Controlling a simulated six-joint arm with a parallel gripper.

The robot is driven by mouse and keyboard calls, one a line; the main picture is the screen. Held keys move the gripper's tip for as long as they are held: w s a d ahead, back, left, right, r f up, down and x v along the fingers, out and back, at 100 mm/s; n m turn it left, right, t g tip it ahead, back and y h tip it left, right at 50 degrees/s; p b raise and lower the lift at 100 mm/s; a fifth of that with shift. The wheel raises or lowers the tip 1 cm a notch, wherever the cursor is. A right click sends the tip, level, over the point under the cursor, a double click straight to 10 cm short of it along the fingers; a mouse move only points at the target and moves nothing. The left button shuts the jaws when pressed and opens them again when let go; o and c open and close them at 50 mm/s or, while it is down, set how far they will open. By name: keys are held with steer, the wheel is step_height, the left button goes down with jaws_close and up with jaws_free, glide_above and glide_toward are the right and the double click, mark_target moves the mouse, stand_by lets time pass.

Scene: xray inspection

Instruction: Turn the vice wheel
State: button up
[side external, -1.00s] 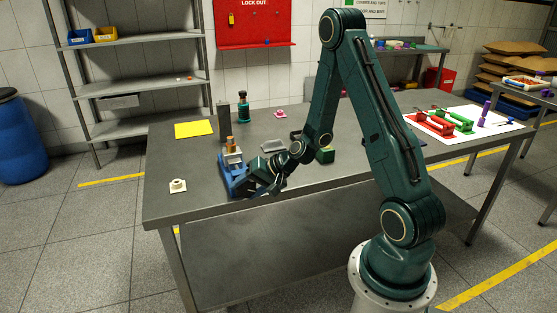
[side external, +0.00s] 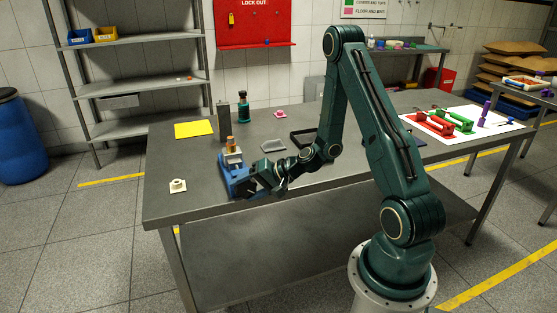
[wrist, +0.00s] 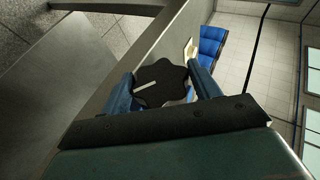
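The blue vice (side external: 234,172) stands near the table's front edge in the side view. It carries a pale block with an orange and brass-coloured piece (side external: 230,144) upright on top. My gripper (side external: 253,190) is low at the vice's right side, and the wheel is hidden in this view. In the wrist view the dark, lobed vice wheel (wrist: 160,88) has a white mark pointing to the lower left. The fingers of my gripper (wrist: 161,73) are spread apart, one on each side of the wheel. Whether they touch its rim is not clear.
A small white ring-like part (side external: 178,186) lies left of the vice. A yellow sheet (side external: 193,129), a dark upright block (side external: 223,122) and a green-and-black bottle-like item (side external: 243,107) are behind. A grey tray (side external: 272,146) lies right. The table's front left is mostly clear.

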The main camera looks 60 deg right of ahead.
steer(key=shift+o, duration=1.1)
steer(key=shift+g+h, duration=0.4)
steer(key=shift+g, duration=0.1)
steer(key=shift+r+n+g+h, duration=0.1)
steer(key=shift+n+g+h, duration=0.3)
steer(key=shift+g+h, duration=0.3)
steer(key=shift+w+a+n+g+h, duration=0.15)
steer(key=shift+n+g+h, duration=0.35)
steer(key=shift+g+h, duration=1)
steer(key=d+v, duration=0.1)
steer(key=v, duration=1.3)
steer(key=s+a+r+n, duration=0.6)
steer(key=s+a+r, duration=0.3)
steer(key=s+r, duration=0.1)
steer(key=shift+a+r+n+g+y, duration=0.25)
steer(key=shift+r+n+g+y, duration=0.05)
